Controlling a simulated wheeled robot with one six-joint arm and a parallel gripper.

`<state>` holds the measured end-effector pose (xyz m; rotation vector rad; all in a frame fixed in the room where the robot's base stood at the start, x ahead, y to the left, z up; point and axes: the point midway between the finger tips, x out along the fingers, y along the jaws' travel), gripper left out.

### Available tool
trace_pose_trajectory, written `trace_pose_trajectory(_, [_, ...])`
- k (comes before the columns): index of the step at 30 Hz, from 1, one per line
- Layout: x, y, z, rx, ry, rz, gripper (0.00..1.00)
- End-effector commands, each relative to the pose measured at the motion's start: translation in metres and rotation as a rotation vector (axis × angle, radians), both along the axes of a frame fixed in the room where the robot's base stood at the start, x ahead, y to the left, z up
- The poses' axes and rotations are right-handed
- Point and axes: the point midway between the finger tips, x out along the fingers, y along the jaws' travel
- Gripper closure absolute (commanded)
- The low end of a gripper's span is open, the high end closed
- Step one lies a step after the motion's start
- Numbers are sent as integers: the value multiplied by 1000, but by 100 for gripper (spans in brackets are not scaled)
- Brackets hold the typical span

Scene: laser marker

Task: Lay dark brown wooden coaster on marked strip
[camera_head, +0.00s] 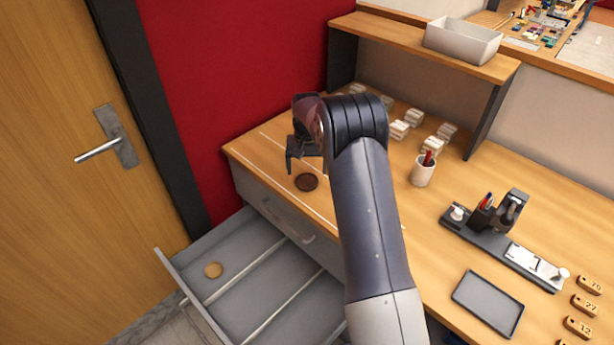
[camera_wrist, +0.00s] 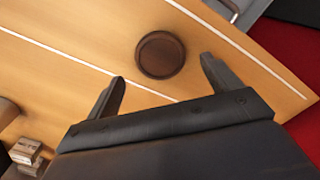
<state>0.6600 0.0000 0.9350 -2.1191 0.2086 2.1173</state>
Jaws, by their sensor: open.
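The dark brown round wooden coaster (camera_head: 307,182) lies flat on the desk, inside the marked strip (camera_head: 262,155) between two thin white lines. In the wrist view, the coaster (camera_wrist: 160,54) sits between the two lines and touches neither; bare strip (camera_wrist: 85,35) shows to its left. My gripper (camera_head: 292,160) is open and empty, just above and to the left of the coaster in the head view. In the wrist view its two fingers (camera_wrist: 162,68) are spread on either side of the coaster's near edge, apart from it.
An open grey drawer (camera_head: 250,290) below the desk holds a light round wooden disc (camera_head: 213,270). A pen cup (camera_head: 423,170), small white blocks (camera_head: 400,129), a black stand (camera_head: 490,220) and a dark tray (camera_head: 488,303) stand to the right. A shelf (camera_head: 400,38) rises behind.

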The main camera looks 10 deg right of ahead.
Motion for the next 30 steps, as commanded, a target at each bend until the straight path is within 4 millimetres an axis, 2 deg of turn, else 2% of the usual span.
trace_pose_trajectory(6, [0,0,47,0,-3,0,15])
trace_pose_trajectory(12, [0,0,74,0,-1,0,15])
trace_pose_trajectory(17, [0,0,81,0,1,0,15])
trace_pose_trajectory(30, [0,0,81,0,1,0,15])
